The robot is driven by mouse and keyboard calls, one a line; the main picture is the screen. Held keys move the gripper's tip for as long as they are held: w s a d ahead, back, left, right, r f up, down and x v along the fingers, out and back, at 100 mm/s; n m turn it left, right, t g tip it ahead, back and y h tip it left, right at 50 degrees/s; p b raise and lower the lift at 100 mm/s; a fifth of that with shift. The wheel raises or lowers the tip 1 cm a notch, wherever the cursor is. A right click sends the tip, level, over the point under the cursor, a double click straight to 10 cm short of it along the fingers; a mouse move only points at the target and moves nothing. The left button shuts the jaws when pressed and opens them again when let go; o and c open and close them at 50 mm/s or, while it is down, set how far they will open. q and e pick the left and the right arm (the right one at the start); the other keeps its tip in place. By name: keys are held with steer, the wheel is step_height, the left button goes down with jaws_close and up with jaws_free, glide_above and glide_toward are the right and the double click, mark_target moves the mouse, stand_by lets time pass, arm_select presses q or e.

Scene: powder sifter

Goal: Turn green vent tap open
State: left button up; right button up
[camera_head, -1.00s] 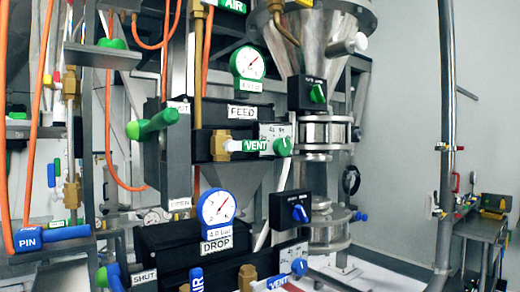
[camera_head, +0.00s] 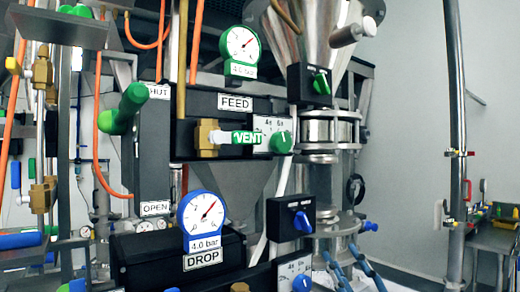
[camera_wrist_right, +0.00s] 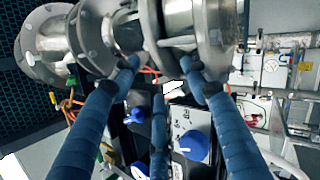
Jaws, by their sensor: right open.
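The green vent tap (camera_head: 248,138) shows in the head view at centre, below the FEED label. Its lever lies level, pointing right from a brass valve body (camera_head: 207,138), with a green VENT label on it. My right gripper (camera_head: 348,262) has blue fingers, coming up from the bottom edge at right, lower than the tap and apart from it. In the right wrist view my right gripper (camera_wrist_right: 160,78) is open with nothing held between its fingers; steel flanges lie beyond them. I cannot make out the green vent tap in that view. My left gripper is not in view.
A green knob (camera_head: 281,142) sits just right of the lever's end. A green-rimmed gauge (camera_head: 241,45) stands above, a blue-rimmed gauge (camera_head: 202,214) below. A blue knob (camera_head: 302,221) and a steel pipe column (camera_head: 320,128) are right of the tap. A green handle (camera_head: 124,108) is left.

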steer(key=s+a+r+n+g+y, duration=0.2)
steer(key=s+a+r+n+y, duration=0.15)
steer(key=r+n+y, duration=0.35)
steer(key=s+a+r+n+g+y, duration=0.2)
steer(key=s+r+n+y, duration=0.25)
steer(key=r+n, duration=0.3)
steer(key=n+g+h, duration=0.4)
steer(key=n+g, duration=0.6)
steer(key=n, duration=1.7)
glide_toward(253, 143)
steer(key=shift+y, duration=0.35)
steer(key=p+x, duration=0.2)
steer(key=x, duration=0.6)
steer(key=shift+w+a+f+p, duration=0.15)
steer(key=shift+w+a+p, duration=0.1)
steer(key=shift+p, duration=0.15)
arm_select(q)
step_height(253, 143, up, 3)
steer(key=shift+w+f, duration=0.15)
arm_select(e)
steer(key=shift+w+a+f, duration=0.1)
steer(key=shift+w+a, duration=0.15)
steer(key=shift+c, duration=0.3)
jaws_close()
